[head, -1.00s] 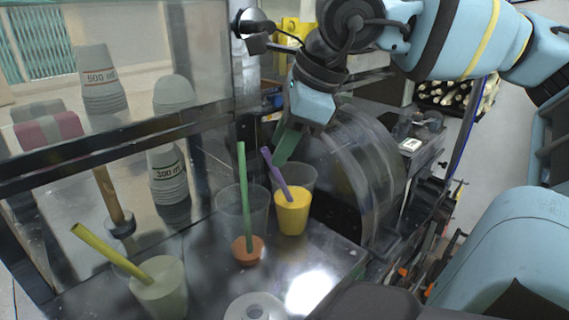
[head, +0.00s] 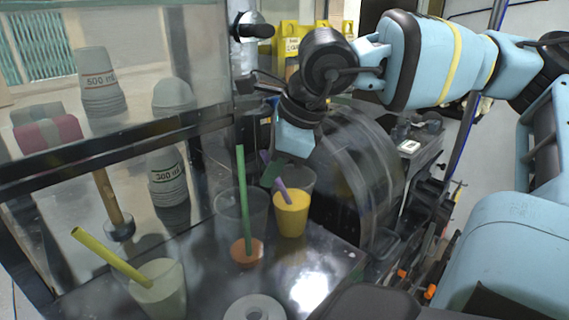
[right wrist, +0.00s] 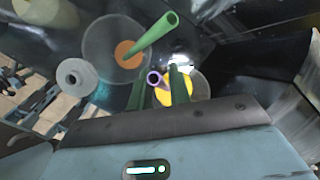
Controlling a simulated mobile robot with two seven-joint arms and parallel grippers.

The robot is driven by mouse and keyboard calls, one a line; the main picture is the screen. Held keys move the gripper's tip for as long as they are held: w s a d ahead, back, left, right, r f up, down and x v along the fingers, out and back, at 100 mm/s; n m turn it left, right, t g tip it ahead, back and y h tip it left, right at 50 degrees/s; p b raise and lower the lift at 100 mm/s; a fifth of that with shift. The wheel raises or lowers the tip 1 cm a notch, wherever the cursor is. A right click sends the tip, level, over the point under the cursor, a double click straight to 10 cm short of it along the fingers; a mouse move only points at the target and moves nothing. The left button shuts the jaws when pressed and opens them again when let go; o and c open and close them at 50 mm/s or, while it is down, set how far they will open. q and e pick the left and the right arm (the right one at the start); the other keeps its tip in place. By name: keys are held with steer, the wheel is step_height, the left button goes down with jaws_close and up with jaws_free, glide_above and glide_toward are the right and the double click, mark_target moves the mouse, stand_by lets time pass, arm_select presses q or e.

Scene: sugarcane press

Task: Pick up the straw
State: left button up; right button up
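A purple straw (head: 283,190) leans in a clear cup of yellow juice (head: 291,215) at the press. A green straw (head: 242,190) stands in a clear cup with a little orange juice (head: 246,250). A yellow straw (head: 112,257) leans in a cup of pale green juice (head: 160,290) at the lower left. My right gripper (head: 271,175) is beside the purple straw's upper part. In the right wrist view its two green fingers (right wrist: 156,92) are apart, with the purple straw's end (right wrist: 154,78) between them and gaps visible. My left gripper is not in view.
The dark round press housing (head: 350,175) stands just right of the cups. Stacked paper cups (head: 167,178) and a wooden-handled tool (head: 110,200) are at the left, by the glass panel (head: 130,60). A white ring (head: 255,307) lies at the front.

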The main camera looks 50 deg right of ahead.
jaws_close()
steer(key=shift+r, duration=0.1)
step_height(320, 180, up, 18)
steer(key=shift+p, duration=0.4)
stand_by(0.3)
